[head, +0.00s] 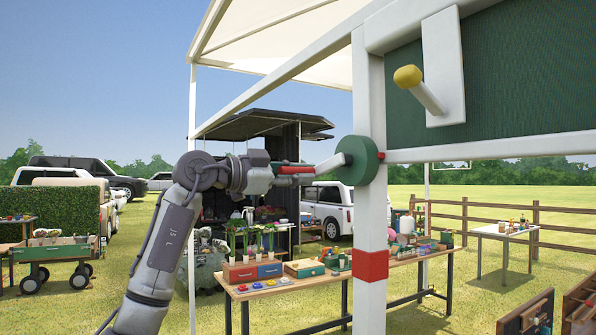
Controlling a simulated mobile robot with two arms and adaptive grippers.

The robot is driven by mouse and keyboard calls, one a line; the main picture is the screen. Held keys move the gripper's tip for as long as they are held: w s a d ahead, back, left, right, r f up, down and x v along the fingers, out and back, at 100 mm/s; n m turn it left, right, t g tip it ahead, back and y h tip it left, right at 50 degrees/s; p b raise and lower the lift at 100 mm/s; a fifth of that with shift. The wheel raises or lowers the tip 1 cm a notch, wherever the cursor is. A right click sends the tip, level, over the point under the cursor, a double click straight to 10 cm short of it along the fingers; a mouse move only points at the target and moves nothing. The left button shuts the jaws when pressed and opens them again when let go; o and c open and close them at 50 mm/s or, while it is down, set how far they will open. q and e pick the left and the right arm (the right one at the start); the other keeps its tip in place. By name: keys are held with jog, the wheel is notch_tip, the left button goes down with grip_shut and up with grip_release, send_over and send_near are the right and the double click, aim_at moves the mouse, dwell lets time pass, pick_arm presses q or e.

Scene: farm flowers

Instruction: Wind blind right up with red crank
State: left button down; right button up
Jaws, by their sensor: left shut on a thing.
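The red crank handle (298,169) is at the centre of the head view. A pale crank arm (331,163) joins it to a round green hub (358,160) on the white post. My left gripper (290,175) comes in from the left and is shut on the red handle, which partly hides its fingers. The dark green blind (510,75) fills the upper right, with a white bar (490,147) along its lower edge. Open field shows below the bar; the blind's top is out of frame. My right gripper is not in view.
A yellow-tipped peg (408,77) juts from a white plate before the blind. The white post (371,215) has a red band (371,265). Behind stands a wooden table (290,289) with boxes and plants. A cart (55,250) stands at left. Grass lies between.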

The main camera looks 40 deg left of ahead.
pick_arm(q)
jog(key=shift+d+f, duration=0.15)
jog(key=shift+f, duration=0.2)
dwell(0.3)
jog(key=c, duration=1.2)
grip_release()
jog(key=shift+o, duration=1.1)
jog(key=shift+s+d+r, duration=0.1)
jog(key=shift+d+r, duration=0.05)
jog(key=shift+d, duration=0.05)
jog(key=shift+s+a, duration=0.35)
jog(key=shift+s, duration=0.05)
jog(key=v, duration=1.1)
jog(key=shift+d, duration=0.15)
